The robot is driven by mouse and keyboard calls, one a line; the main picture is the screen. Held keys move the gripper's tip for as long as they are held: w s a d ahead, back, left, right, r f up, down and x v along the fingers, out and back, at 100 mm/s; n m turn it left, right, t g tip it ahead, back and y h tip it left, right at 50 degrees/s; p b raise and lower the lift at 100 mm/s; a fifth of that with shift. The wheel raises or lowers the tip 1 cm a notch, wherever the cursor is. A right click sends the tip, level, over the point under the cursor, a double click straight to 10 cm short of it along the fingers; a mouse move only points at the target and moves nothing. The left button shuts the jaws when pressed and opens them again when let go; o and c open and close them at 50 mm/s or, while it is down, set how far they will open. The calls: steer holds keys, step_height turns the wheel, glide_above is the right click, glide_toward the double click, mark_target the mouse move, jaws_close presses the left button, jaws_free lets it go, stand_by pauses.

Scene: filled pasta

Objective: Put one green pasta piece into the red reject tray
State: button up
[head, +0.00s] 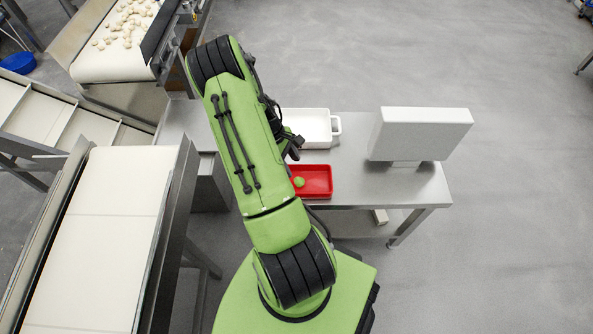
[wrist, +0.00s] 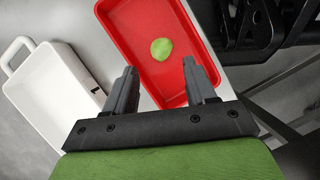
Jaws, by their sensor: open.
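A single green pasta piece (head: 298,182) lies inside the red reject tray (head: 318,188), toward its left side in the head view. In the wrist view the green pasta piece (wrist: 161,49) rests on the floor of the red tray (wrist: 125,35), apart from my fingers. My gripper (wrist: 161,85) is open, with nothing between its two grey fingers, and it is over the edge of the red tray in that view. In the head view my green arm hides most of the gripper.
A white tray (head: 311,113) with a handle stands behind the red tray on the steel table (head: 385,187); it shows empty in the wrist view (wrist: 48,88). A grey-white box-like panel (head: 420,131) stands at right. Conveyors (head: 98,240) are at left, one carrying pale pasta pieces (head: 125,28).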

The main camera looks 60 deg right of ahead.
steer(key=w+a+r+t, duration=0.25)
steer(key=a+r, duration=0.25)
steer(key=r, duration=0.3)
steer(key=w+a+r+t, duration=0.1)
steer(key=w+a+r, duration=0.4)
steer(key=r, duration=0.4)
steer(key=w+a+r+t, duration=0.2)
steer(key=a+r, duration=0.4)
steer(key=r, duration=0.2)
steer(key=s+a+r+t, duration=0.2)
steer(key=s+a+r, duration=0.2)
steer(key=a, duration=0.3)
steer(key=s+a+r+t, duration=0.2)
steer(key=s+a+r, duration=0.3)
steer(key=s+a, duration=0.2)
steer(key=shift+a+m+t+p, duration=0.35)
steer(key=shift+a+m, duration=0.05)
steer(key=shift+a, duration=0.3)
